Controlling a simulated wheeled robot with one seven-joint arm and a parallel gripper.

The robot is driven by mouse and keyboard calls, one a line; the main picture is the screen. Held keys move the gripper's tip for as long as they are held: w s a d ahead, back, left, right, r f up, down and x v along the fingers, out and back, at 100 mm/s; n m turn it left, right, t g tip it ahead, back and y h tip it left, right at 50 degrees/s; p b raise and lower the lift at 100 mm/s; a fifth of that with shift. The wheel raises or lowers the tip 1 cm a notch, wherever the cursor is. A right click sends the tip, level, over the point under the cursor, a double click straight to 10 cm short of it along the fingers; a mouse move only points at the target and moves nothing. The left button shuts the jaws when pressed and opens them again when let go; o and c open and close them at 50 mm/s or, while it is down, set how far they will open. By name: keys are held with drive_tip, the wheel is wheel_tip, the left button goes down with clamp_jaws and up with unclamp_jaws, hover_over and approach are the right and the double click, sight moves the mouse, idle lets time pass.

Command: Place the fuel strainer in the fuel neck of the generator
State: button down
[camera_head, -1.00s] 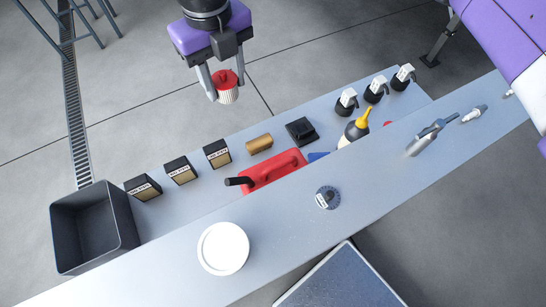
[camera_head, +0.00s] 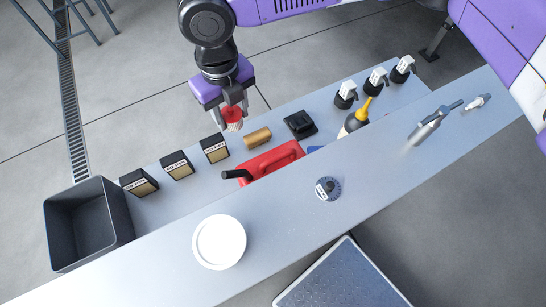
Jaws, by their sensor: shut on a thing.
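My gripper (camera_head: 232,113) is shut on a small cup-shaped piece (camera_head: 232,124) with a red top and a white ribbed body. It looks like the fuel strainer. It hangs upright, by the far edge of the grey bench, up and left of a brass-coloured cylinder. The fingers cover part of its red top. I cannot tell how high it is above the bench. No generator or fuel neck can be made out for certain in this view.
The bench (camera_head: 140,240) carries a red can (camera_head: 272,160) with a black spout, boxes (camera_head: 177,165), the brass cylinder (camera_head: 257,138), a black block (camera_head: 299,125), spray bottles (camera_head: 345,94), a white lid (camera_head: 219,242) and a dark bin (camera_head: 90,232). Its near middle has free room.

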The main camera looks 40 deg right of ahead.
wheel_tip(320, 180, down, 20)
drive_tip(key=shift+f+p, duration=0.15)
drive_tip(key=shift+p, duration=0.9)
drive_tip(key=shift+f, duration=0.2)
drive_tip(key=c, duration=0.8)
unclamp_jaws()
drive_tip(key=shift+r, duration=0.1)
drive_tip(key=shift+o, duration=0.2)
